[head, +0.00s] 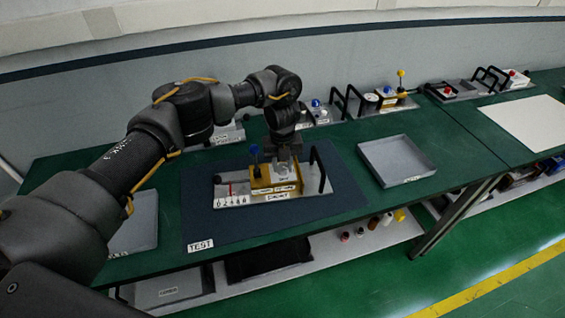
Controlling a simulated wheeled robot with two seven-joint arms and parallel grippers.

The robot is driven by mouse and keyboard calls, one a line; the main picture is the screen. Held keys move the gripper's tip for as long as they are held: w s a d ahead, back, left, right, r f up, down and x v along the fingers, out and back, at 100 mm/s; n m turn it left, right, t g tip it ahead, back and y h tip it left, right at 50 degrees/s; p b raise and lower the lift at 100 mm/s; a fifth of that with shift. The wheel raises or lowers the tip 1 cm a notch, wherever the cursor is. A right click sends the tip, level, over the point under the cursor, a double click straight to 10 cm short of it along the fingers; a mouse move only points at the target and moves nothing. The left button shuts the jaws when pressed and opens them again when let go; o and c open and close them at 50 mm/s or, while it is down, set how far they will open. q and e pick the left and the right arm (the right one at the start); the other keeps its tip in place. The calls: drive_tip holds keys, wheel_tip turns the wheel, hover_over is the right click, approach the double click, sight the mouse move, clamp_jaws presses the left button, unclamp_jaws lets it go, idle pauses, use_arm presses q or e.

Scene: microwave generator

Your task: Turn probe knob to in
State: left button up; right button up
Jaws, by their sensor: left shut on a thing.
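A metal device plate (240,201) lies on the dark blue mat marked TEST (215,228). It carries a gold block (262,187) with small labels, a blue-tipped lever (254,151) and a black handle (320,168). My left gripper (284,165) comes down from above and is shut on a small pale knob at the top of the gold block. The fingers cover much of this knob, and I cannot read which way it points. The labels are too small to read surely. My right gripper is not in view.
An empty grey tray (397,160) stands right of the mat, and another tray (136,222) is partly behind my left arm. More devices with handles, such as one with a yellow-tipped lever (401,74), line the wall. Green table shows between mat and tray.

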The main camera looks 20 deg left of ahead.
sight(282, 167)
use_arm(q)
drive_tip(key=n+p, duration=0.1)
drive_tip(key=n, duration=0.3)
drive_tip(key=shift+n+p, duration=0.35)
drive_tip(key=shift+n, duration=0.45)
drive_tip(key=o, duration=1)
drive_tip(key=shift+r, duration=0.3)
wheel_tip(282, 167, up, 10)
drive_tip(key=shift+r, duration=0.1)
